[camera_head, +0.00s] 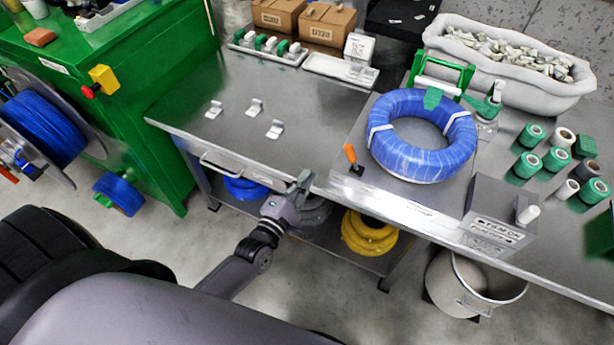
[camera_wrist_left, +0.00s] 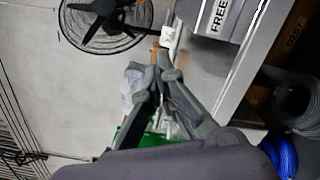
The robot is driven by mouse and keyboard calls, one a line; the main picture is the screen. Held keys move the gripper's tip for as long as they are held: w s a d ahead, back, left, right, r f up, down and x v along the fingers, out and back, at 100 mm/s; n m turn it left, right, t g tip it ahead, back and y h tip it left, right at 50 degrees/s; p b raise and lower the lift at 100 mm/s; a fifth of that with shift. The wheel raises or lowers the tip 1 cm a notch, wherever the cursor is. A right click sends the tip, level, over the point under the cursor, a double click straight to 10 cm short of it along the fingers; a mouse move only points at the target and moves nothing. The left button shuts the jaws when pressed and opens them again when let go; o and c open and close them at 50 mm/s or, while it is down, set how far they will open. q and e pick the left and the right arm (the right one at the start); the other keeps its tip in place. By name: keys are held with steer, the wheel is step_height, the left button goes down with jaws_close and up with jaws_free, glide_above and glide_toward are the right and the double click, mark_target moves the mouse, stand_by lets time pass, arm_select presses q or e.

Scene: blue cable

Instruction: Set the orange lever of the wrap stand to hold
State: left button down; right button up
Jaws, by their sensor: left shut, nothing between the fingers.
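The orange lever (camera_head: 351,155) stands up from a dark base near the left front of the wrap stand's metal plate (camera_head: 375,180). It leans a little to the left. A blue cable coil (camera_head: 422,135) with white bands lies on the stand. My left gripper (camera_head: 304,180) is at the table's front edge, to the left of the lever, below it in the picture and apart from it. Its fingers are shut and empty; they also show in the left wrist view (camera_wrist_left: 158,68). A small orange-brown patch shows beyond the fingertips there, too unclear to name. My right gripper is out of view.
A grey labelled box (camera_head: 497,215) with a white knob stands at the front right. Green and white rolls (camera_head: 555,160) lie on the right. Small metal clips (camera_head: 254,106) lie on the left tabletop, which is otherwise mostly clear. A drawer handle (camera_head: 222,168) juts from the front edge.

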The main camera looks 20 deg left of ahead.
mark_target(353, 157)
arm_select(q)
steer(key=w, duration=0.7)
steer(key=shift+w+d+r+p, duration=0.15)
steer(key=shift+w+d+p, duration=0.15)
steer(key=d, duration=0.1)
steer(key=d+r+p, duration=0.1)
steer(key=d, duration=0.1)
steer(key=shift+w+d+r+p, duration=0.1)
steer(key=shift+d+r+p, duration=0.1)
steer(key=shift+d+p, duration=0.1)
steer(key=shift+d+r+m+p, duration=0.2)
steer(key=shift+r+m+p, duration=0.2)
steer(key=shift+m, duration=0.2)
